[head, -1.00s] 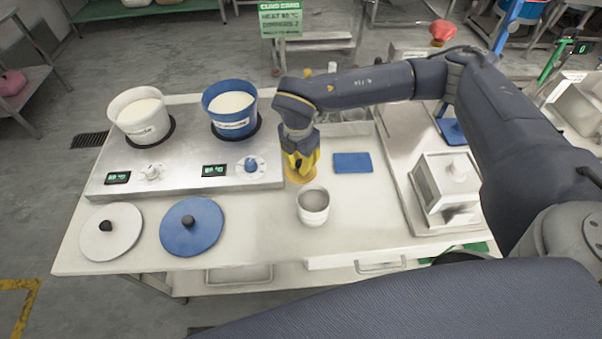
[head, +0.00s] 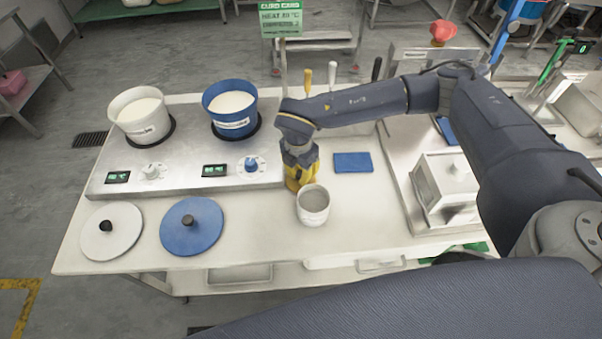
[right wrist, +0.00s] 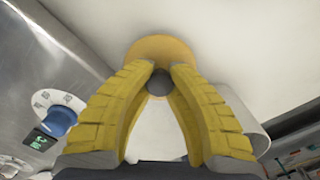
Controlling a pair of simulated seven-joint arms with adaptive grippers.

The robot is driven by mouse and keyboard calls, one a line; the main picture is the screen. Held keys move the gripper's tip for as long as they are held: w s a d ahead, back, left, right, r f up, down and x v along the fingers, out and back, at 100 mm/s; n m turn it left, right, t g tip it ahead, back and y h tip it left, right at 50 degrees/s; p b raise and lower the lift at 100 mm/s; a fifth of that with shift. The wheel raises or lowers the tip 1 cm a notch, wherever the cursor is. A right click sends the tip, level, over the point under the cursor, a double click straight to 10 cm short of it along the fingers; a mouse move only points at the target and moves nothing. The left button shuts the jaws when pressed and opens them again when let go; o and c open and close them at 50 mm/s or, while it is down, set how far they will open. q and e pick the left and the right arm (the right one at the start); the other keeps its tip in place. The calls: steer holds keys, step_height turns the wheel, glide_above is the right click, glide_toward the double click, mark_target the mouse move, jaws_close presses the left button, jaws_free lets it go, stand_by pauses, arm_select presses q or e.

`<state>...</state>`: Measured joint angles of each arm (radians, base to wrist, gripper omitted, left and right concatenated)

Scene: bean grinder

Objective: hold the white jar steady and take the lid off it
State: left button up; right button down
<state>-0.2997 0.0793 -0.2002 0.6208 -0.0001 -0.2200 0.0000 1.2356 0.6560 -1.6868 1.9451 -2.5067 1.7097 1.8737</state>
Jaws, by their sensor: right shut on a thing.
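The white jar (head: 313,208) stands upright on the table in the head view, its top open and its grey inside showing. It also shows as a white cylinder at the right of the right wrist view (right wrist: 243,112). My right gripper (head: 298,184) is beside the jar, just behind and left of it. In the right wrist view its yellow fingers (right wrist: 158,80) are shut on the grey knob of a round yellow-orange lid (right wrist: 150,48). The lid is off the jar, at or close above the table; I cannot tell if it touches. My left gripper is not in view.
A steel heating plate (head: 180,177) carries a white pot (head: 140,118) and a blue pot (head: 230,108). A white lid (head: 112,232) and a blue lid (head: 192,228) lie in front. A blue pad (head: 353,162) and a white box (head: 445,188) are to the right.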

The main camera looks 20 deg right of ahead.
steer(key=c, duration=1.4)
jaws_free()
